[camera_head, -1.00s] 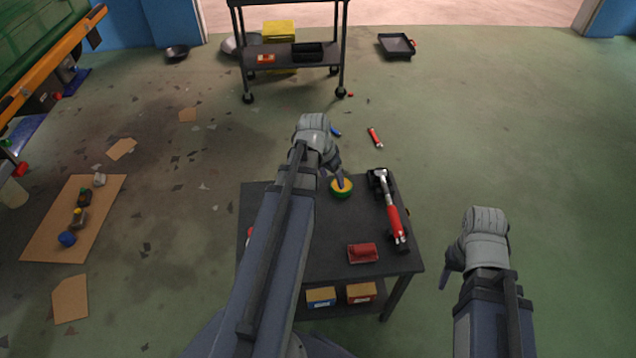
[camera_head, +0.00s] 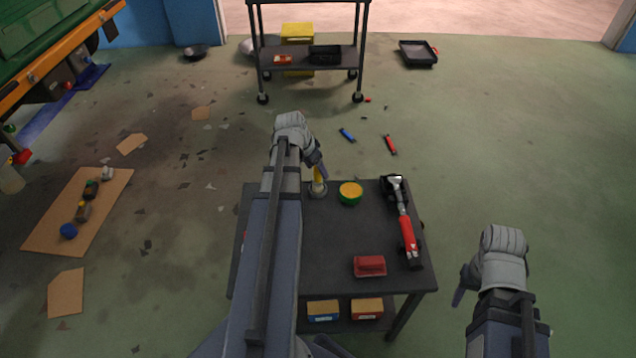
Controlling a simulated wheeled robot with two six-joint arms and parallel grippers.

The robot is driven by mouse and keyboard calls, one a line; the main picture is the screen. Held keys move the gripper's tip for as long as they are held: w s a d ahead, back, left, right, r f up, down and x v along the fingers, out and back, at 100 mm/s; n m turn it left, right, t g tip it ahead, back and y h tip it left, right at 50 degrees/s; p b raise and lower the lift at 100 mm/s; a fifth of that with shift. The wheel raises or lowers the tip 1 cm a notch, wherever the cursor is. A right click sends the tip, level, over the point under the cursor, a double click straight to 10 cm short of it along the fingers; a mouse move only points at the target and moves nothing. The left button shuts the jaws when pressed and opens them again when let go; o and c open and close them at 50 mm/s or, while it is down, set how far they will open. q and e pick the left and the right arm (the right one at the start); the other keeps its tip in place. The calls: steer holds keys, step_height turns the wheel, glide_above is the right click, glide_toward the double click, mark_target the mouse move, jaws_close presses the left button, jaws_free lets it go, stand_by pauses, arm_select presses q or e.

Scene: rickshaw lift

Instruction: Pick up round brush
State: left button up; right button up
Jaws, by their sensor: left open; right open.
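What looks like the round brush (camera_head: 318,188) stands near the far left edge of the dark table (camera_head: 330,240), a yellow upright part on a pale round base. My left gripper (camera_head: 319,171) is at its upper part, with a fingertip overlapping it in the picture. I cannot tell whether they touch. The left gripper is open, and its arm hides the table's left side. My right gripper (camera_head: 461,296) is open and empty, off the table's right side.
A green and yellow round tin (camera_head: 350,193) stands just right of the brush. A red-handled wrench-like tool (camera_head: 405,230) lies along the right edge, and a red block-like item (camera_head: 369,266) near the front. A dark cart (camera_head: 307,60) stands behind. The table's middle is clear.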

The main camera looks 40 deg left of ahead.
mark_target(320, 175)
arm_select(q)
steer(key=shift+f, duration=0.1)
steer(key=b+x, duration=0.4)
steer(key=x, duration=0.1)
steer(key=shift+w+a+b, duration=0.1)
steer(key=shift+b, duration=0.25)
jaws_close()
stand_by(0.3)
